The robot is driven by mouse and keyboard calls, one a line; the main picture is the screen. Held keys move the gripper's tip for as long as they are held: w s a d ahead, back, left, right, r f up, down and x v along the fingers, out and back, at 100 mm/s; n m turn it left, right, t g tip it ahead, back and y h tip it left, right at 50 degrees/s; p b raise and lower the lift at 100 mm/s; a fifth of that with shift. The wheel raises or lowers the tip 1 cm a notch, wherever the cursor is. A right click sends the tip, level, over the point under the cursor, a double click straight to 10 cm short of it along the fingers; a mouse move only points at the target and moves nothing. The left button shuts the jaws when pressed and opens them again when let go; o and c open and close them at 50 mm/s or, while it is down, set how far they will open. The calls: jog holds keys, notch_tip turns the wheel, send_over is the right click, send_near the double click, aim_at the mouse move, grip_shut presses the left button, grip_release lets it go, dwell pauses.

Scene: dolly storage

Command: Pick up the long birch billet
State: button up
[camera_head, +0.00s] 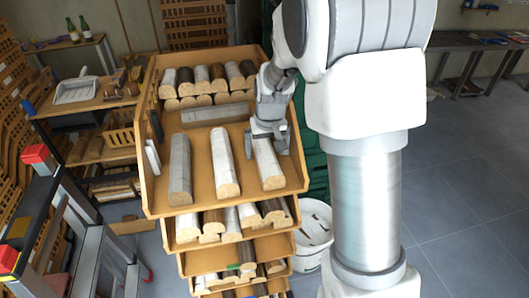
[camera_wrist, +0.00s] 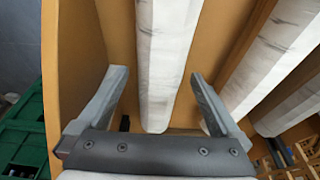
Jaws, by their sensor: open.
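Long pale birch billets lie on the top tray (camera_head: 202,193) of the wooden rack. The right one (camera_head: 268,172) lies lengthwise under my gripper (camera_head: 267,147), and a similar one (camera_head: 223,163) lies to its left. In the wrist view my gripper (camera_wrist: 156,76) is open, its two fingers apart on either side of a white, grey-streaked billet (camera_wrist: 160,60). Gaps show between the billet and both fingers. In the head view my gripper hides part of the right billet. I cannot tell whether the fingers reach down beside it.
A greyer billet (camera_head: 180,168) lies further left on the tray, and another grey one (camera_head: 215,114) lies crosswise behind. Short logs (camera_head: 202,75) are stacked at the back. The tray's side wall (camera_wrist: 72,60) is close to my left finger. A green crate (camera_wrist: 22,125) stands outside it.

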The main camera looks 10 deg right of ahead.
jog(key=shift+w+f, duration=0.2)
jog(key=shift+f, duration=0.4)
jog(key=shift+r, duration=0.1)
grip_shut()
